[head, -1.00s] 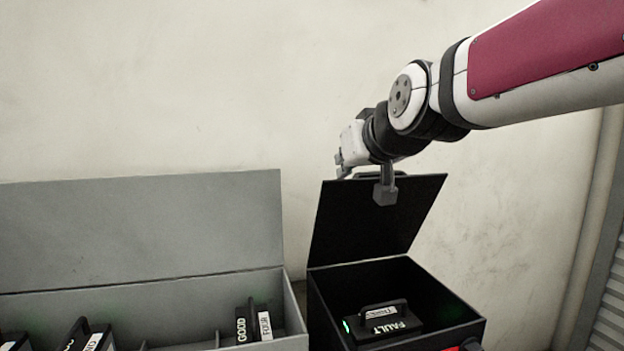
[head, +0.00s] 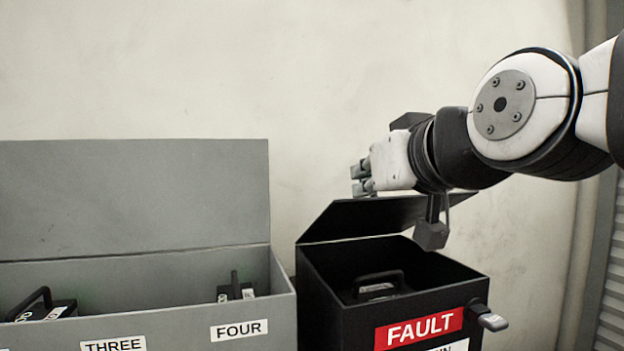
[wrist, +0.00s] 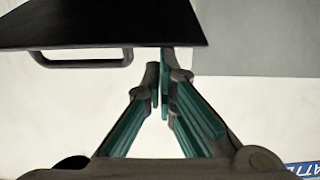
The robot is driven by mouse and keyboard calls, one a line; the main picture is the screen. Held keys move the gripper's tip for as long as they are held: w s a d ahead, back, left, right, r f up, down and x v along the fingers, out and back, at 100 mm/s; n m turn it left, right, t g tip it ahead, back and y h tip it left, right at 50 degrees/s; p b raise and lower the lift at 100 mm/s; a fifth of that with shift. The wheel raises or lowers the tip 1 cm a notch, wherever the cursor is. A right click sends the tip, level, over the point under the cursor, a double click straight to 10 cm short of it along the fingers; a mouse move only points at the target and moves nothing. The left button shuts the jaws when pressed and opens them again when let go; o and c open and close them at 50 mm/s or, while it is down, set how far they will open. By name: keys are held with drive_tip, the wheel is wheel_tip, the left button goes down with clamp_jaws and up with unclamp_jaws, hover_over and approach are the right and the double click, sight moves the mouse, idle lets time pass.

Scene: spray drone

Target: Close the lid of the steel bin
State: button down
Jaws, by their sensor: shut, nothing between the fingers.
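The black bin (head: 340,300), labelled FAULT, stands right of centre in the head view. Its hinged lid (head: 345,220) is part open, slanting above the back of the opening. The lid also shows at the top left of the wrist view (wrist: 90,22), with its bar handle (wrist: 85,61) at the edge. My gripper (head: 360,180) is shut and empty, just above the lid in the head view. In the wrist view its fingertips (wrist: 160,80) lie beside the lid and handle; contact is unclear. My wrist hides part of the lid.
A long grey bin (head: 180,318) with its lid (head: 130,195) raised stands left of the black bin, holding dark handled packs. A dark handled pack (head: 378,288) lies inside the black bin. A pale wall is behind.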

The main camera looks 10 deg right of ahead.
drive_tip(key=s+f+b, duration=0.4)
drive_tip(key=f+b, duration=0.5)
drive_tip(key=f, duration=0.3)
drive_tip(key=shift+s+d+b, duration=0.3)
drive_tip(key=shift+d+b, duration=0.1)
drive_tip(key=shift+d, duration=0.05)
drive_tip(key=shift+r, duration=0.1)
